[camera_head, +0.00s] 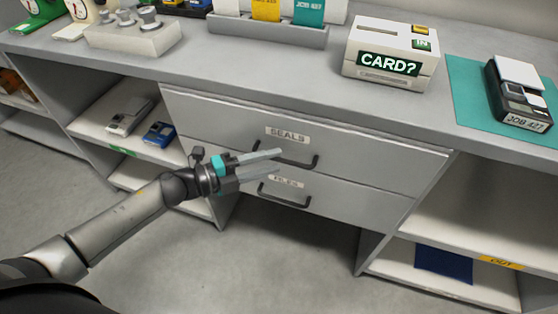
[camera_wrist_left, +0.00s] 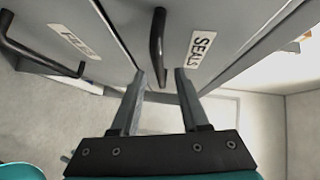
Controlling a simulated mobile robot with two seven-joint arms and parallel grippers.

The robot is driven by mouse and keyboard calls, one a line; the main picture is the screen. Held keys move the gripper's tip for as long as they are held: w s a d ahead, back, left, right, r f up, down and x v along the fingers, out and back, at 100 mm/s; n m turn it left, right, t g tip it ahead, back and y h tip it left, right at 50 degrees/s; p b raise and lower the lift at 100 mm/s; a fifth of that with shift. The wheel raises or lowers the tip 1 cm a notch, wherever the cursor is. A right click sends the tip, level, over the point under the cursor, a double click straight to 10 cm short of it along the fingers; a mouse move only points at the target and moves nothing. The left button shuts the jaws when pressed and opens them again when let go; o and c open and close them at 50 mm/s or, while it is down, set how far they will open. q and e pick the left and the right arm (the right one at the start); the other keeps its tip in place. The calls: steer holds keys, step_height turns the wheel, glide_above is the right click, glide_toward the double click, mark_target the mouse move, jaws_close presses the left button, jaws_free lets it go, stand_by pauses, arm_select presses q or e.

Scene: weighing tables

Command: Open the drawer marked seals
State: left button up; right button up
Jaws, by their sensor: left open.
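The drawer marked SEALS (camera_head: 220,115) is the upper of two grey drawers under the counter, and its front looks closed. Its dark bar handle (camera_head: 302,164) is below the label; the handle also shows in the left wrist view (camera_wrist_left: 157,45). My left gripper (camera_head: 279,162) is open in front of this drawer. In the left wrist view, its two fingertips (camera_wrist_left: 160,74) are on either side of the handle's near part. I see no finger closed on the handle. My right gripper is not in view.
The lower drawer (camera_head: 340,200) has its own handle (camera_head: 284,197) just below. Open shelves flank the drawers, with devices (camera_head: 159,134) at left and a blue cloth (camera_head: 443,264) at right. A CARD? box (camera_head: 390,50) stands on the counter. The floor in front is clear.

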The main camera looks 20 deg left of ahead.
arm_select(q)
steer(key=shift+x, duration=1.35)
jaws_close()
stand_by(0.5)
